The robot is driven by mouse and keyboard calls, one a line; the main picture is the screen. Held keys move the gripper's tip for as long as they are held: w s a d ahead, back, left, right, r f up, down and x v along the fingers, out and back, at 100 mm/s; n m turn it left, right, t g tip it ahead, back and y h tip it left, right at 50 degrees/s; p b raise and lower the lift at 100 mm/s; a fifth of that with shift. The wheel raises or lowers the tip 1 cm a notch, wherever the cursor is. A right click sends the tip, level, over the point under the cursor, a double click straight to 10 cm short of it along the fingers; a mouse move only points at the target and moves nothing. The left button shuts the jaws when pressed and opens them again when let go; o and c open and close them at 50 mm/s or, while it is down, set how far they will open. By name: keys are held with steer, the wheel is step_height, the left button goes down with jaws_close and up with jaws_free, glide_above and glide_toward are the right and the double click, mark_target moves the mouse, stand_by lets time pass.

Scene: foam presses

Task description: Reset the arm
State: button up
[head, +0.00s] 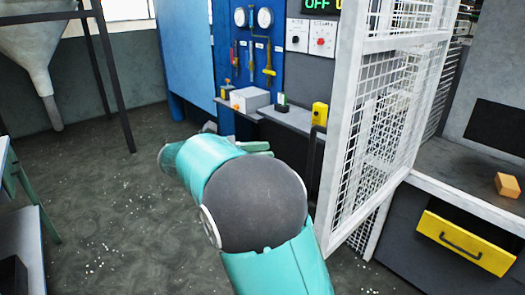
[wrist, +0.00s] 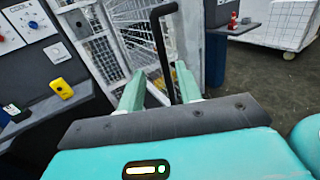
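My gripper (wrist: 158,88) shows in the wrist view with its two pale green fingers apart. A black bar handle (wrist: 163,45) rises in the gap between them in that picture; I see no finger closed on it, and cannot tell how far off it is. In the head view my teal arm reaches forward over the floor toward the blue panel. The gripper is mostly hidden behind the arm there, with only a pale green part (head: 256,147) showing past it.
A white mesh door (head: 385,120) stands open, right of my arm. A grey ledge (head: 290,117) holds a yellow device (head: 319,113) and a white box (head: 250,99). At right are an orange block (head: 507,185) and yellow drawer (head: 465,243). Floor at left is mostly clear.

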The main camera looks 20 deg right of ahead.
steer(key=shift+s+d, duration=0.1)
steer(key=s+f+m+t+y, duration=0.2)
steer(key=s+f+m+y, duration=0.1)
steer(key=s+y, duration=0.3)
steer(key=s+f+m+t+y, duration=0.2)
steer(key=s+m+y, duration=0.1)
steer(key=s, duration=0.5)
steer(key=s+a+f+m+t+y, duration=0.2)
steer(key=s+a+m+t+y, duration=0.1)
steer(key=s+a+m+y, duration=0.1)
steer(key=s+a+f+m+t+y, duration=0.2)
steer(key=s+a+m+t+y, duration=0.1)
steer(key=a, duration=0.4)
steer(key=s+m+y, duration=0.1)
steer(key=s+m, duration=0.1)
steer(key=shift+s+f, duration=0.3)
steer(key=shift+s, duration=0.05)
steer(key=shift+a, duration=0.1)
